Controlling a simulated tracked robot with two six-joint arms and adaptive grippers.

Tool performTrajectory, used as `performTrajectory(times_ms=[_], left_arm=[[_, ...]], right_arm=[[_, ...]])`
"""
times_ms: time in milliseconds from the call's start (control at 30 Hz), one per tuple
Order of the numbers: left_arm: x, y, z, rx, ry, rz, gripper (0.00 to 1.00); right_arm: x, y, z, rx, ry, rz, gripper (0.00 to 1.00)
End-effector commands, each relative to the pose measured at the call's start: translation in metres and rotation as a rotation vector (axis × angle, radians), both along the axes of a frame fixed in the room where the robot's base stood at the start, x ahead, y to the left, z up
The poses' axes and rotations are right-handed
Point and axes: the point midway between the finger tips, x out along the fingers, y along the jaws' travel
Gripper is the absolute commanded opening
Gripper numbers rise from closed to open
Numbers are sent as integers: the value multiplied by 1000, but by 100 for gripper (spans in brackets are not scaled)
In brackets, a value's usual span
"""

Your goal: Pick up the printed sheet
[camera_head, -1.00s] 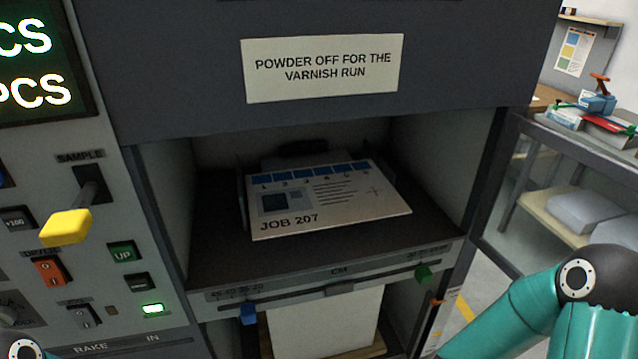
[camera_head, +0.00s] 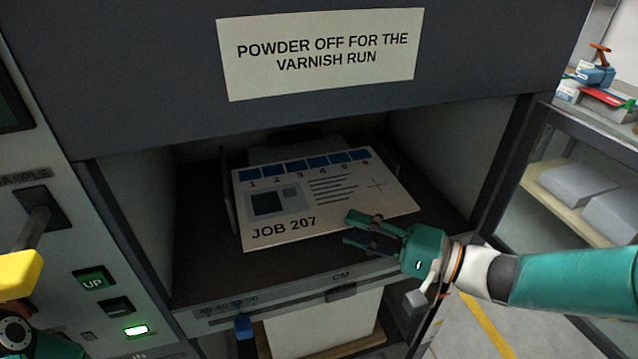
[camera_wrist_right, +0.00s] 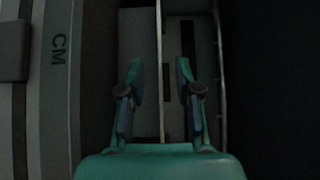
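The printed sheet (camera_head: 330,190), marked JOB 207 with blue squares along its far edge, lies in the dark recess of the machine. My right gripper (camera_head: 349,226) is at the sheet's near right edge, one finger above the other. In the right wrist view its two fingers are apart (camera_wrist_right: 159,68), and a thin pale edge (camera_wrist_right: 160,40) runs between them, apparently the sheet seen edge-on. I see no contact with either finger. Part of my left arm shows at the lower left of the head view; its gripper is out of sight.
A shelf lip (camera_head: 285,290) marked CM runs under the recess, with a blue tab (camera_head: 244,327) below it. A sign (camera_head: 320,52) hangs above the opening. A control panel with a yellow lever (camera_head: 20,275) is on the left. A shelf unit (camera_head: 560,190) stands at the right.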

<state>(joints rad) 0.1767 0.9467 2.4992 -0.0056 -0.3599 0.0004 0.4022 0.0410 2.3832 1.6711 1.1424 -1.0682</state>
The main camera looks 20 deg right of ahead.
Motion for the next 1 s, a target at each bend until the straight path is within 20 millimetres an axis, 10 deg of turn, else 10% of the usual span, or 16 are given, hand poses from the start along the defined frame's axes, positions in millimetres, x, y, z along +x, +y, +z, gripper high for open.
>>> performTrajectory(times_ms=[467,700,1000], left_arm=[[0,0,11,0,-1,0,0],[0,0,11,0,-1,0,0],[0,0,11,0,-1,0,0]], right_arm=[[21,22,-1,-1,1,-2,33],[21,22,0,-1,1,-2,0],[20,22,-1,-1,2,-2,0]])
